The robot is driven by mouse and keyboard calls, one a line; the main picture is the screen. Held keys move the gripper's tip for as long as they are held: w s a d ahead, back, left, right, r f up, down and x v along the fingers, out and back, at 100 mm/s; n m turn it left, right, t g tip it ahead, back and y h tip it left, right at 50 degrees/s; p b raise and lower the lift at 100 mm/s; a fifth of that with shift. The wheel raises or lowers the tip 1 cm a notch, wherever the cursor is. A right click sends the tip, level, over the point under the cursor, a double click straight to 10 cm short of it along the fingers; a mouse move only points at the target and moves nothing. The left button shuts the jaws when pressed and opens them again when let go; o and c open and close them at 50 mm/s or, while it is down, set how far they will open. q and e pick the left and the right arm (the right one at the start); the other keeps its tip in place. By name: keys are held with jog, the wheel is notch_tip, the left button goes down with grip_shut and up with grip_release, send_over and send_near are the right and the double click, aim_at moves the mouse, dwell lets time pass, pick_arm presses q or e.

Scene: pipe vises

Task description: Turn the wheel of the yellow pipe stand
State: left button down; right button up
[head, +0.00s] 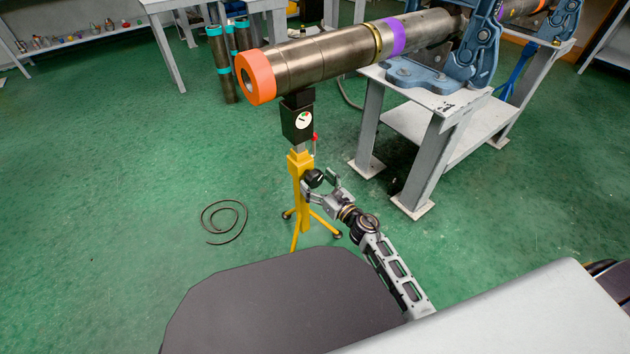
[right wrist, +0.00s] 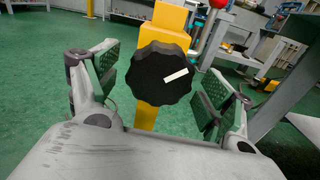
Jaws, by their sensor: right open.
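The yellow pipe stand (head: 299,168) stands upright on tripod legs on the green floor, under the orange-capped end of a big pipe (head: 325,57). Its black wheel (head: 314,178) is on the side towards my right arm. In the right wrist view the wheel (right wrist: 161,75) is a lobed black knob with a white mark pointing to the right and slightly up. My right gripper (head: 322,188) is open; its green-padded fingers (right wrist: 157,90) stand on either side of the wheel, with a visible gap on the left and a narrower one on the right. My left gripper is not in view.
A grey steel table (head: 452,105) carrying a blue pipe vise (head: 478,45) stands right of the pipe stand. A coiled cable (head: 223,222) lies on the floor to the left. The floor on the left is otherwise mostly clear. A red ball knob (right wrist: 218,4) sits above the wheel.

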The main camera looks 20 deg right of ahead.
jog(key=shift+w+a, duration=0.2)
jog(key=shift+w, duration=0.35)
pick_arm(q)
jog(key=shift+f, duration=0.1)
pick_arm(e)
jog(key=c, duration=1)
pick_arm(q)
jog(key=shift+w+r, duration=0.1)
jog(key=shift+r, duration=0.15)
pick_arm(e)
jog(key=shift+m, duration=0.4)
